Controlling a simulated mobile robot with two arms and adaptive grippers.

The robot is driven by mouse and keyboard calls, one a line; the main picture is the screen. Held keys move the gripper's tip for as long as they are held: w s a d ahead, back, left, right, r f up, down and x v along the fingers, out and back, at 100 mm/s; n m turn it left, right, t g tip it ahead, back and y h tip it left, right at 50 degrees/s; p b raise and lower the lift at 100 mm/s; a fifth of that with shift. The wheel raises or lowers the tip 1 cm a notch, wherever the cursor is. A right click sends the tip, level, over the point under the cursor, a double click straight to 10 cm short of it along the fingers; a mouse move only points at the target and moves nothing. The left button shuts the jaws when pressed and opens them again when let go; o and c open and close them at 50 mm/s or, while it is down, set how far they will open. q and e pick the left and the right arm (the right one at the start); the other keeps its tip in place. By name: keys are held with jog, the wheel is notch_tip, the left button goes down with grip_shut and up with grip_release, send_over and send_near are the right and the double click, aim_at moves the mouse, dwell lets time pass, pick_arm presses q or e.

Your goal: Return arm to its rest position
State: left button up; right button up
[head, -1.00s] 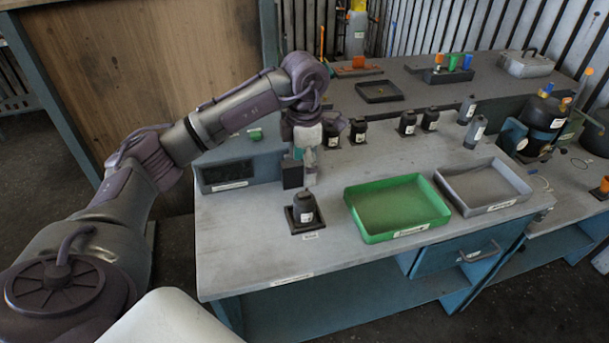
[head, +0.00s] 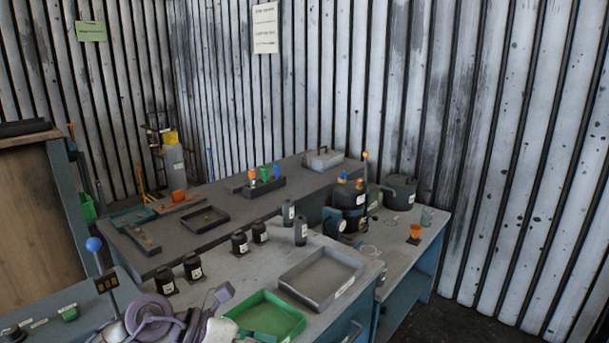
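My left arm shows at the bottom left of the head view, a purple and grey wrist over the near workbench. My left gripper (head: 212,303) is at its right end, left of and above the green tray in the picture. Its fingers are partly hidden and small, so I cannot tell whether they are open or hold anything. The rest of the arm is below the frame. My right gripper is not in view.
The green tray (head: 268,318) and grey tray (head: 320,277) lie on the bench. Several small black bottles (head: 193,266) stand behind them. A blue-knobbed lever (head: 95,245) rises at left. A black vessel (head: 350,196) stands at right. Open floor (head: 430,325) shows at lower right.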

pick_arm(q)
notch_tip(320, 180, up, 10)
jog(key=d+n+t+h, duration=0.2)
jog(key=n+t+h, duration=0.4)
jog(key=n+t, duration=0.4)
jog(key=w+a+f+n+t+y, duration=0.1)
jog(key=a+f+n+t+y, duration=0.3)
jog(key=n+y, duration=0.45)
jog(key=w+a+f+n+t+y, duration=0.15)
jog(key=a+n+t+y, duration=0.4)
jog(key=n, duration=0.65)
jog(key=s+a+f+n+g+y, duration=0.45)
jog(key=a+f+n+g, duration=0.2)
jog(key=f, duration=0.35)
jog(key=s+f+n+g, duration=0.3)
jog(key=s+f+g, duration=0.4)
jog(key=s, duration=0.4)
jog(key=s+f+n+g, duration=0.2)
jog(key=s+f+g, duration=0.2)
jog(key=s+f, duration=0.6)
notch_tip(320, 180, down, 26)
jog(key=s+g, duration=0.2)
jog(key=s, duration=0.1)
jog(key=s+a+f, duration=0.3)
jog(key=s+f, duration=1.1)
jog(key=s, duration=0.1)
jog(key=shift+s+a+g, duration=0.3)
jog(key=shift+a+g, duration=0.05)
jog(key=shift+g, duration=0.05)
